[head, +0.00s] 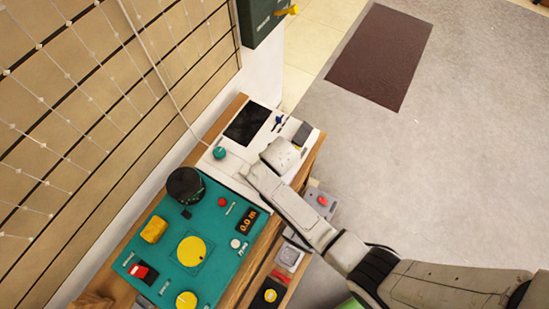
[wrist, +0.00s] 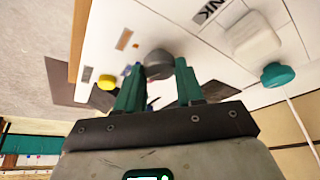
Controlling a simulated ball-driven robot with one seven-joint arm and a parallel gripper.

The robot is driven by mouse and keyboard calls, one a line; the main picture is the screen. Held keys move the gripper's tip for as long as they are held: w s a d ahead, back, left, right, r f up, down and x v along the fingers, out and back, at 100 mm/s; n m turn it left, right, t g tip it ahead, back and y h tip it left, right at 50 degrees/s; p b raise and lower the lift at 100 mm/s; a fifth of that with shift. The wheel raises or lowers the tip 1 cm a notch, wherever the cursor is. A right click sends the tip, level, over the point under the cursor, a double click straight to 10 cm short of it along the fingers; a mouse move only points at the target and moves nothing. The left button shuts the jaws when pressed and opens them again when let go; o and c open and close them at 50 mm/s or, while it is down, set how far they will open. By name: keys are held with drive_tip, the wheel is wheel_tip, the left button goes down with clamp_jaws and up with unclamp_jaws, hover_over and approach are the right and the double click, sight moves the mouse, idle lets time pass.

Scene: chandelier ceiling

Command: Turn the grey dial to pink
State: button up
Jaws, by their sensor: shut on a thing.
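The grey dial (wrist: 158,58) is a dark round knob on a white panel (wrist: 105,28) in the wrist view. My gripper (wrist: 160,72) has its two teal fingers on either side of the dial and is shut on it. Black letters, of which "NK" can be read, stand on the panel to the upper right of the dial. The dial's pointer cannot be made out. In the head view the dial is hidden beneath my wrist, over the white panel (head: 232,168).
A white knob (wrist: 252,38) and a teal knob (wrist: 277,75) lie right of the dial, a yellow button (wrist: 107,82) left. In the head view a black screen (head: 247,124) and blue switch (head: 278,122) lie beyond my wrist. A teal control board (head: 215,215) adjoins the panel.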

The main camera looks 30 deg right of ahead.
drive_tip(key=shift+m, duration=0.6)
drive_tip(key=o, duration=1)
drive_tip(key=shift+o, duration=0.2)
drive_tip(key=v, duration=1)
drive_tip(key=shift+a+r, duration=0.25)
drive_tip(key=shift+r, duration=0.15)
drive_tip(key=shift+s, duration=0.1)
